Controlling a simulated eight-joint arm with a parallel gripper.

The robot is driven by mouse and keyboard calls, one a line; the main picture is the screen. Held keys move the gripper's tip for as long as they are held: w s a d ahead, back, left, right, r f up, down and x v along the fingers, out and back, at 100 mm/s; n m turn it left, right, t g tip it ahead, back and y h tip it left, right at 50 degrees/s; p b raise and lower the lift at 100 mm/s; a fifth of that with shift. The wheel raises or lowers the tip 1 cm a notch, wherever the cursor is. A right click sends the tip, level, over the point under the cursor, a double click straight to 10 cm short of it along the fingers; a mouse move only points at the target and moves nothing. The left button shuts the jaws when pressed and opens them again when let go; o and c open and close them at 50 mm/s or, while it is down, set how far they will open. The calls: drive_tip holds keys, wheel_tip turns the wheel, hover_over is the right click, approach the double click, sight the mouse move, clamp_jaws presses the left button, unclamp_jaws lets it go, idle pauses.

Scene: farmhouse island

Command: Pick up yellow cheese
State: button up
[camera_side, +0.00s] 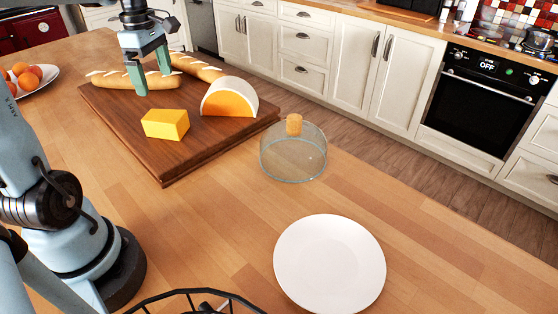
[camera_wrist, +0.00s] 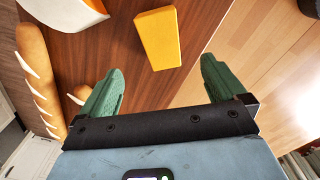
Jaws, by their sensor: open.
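The yellow cheese (camera_side: 166,124) is a small block on the wooden cutting board (camera_side: 170,158), near its front left part. In the wrist view the yellow cheese (camera_wrist: 160,38) lies ahead of the fingers, between their lines and apart from them. My gripper (camera_side: 150,76) is above the back of the board near the bread, with its green fingers pointing down. In the wrist view my gripper (camera_wrist: 158,82) is open, with nothing between its fingers.
Baguettes (camera_side: 128,79) lie at the back of the board. An orange and white cheese wheel piece (camera_side: 230,98) stands right of the yellow cheese. A glass dome with a cork knob (camera_side: 293,155) and an empty white plate (camera_side: 330,264) are to the right. A fruit plate (camera_side: 40,80) is at left.

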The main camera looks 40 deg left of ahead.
sight(164, 115)
drive_tip(key=shift+n, duration=0.3)
drive_tip(key=shift+a+f, duration=0.15)
drive_tip(key=shift+f, duration=5.95)
drive_tip(key=c, duration=1.2)
drive_tip(key=shift+r, duration=0.15)
drive_tip(key=shift+r, duration=0.5)
drive_tip(key=r, duration=0.2)
drive_tip(key=d+r, duration=0.1)
drive_tip(key=shift+d+r, duration=0.2)
drive_tip(key=shift+r, duration=0.15)
drive_tip(key=w+d+r, duration=0.1)
drive_tip(key=d+r, duration=0.5)
drive_tip(key=d, duration=0.4)
drive_tip(key=shift+w, duration=0.35)
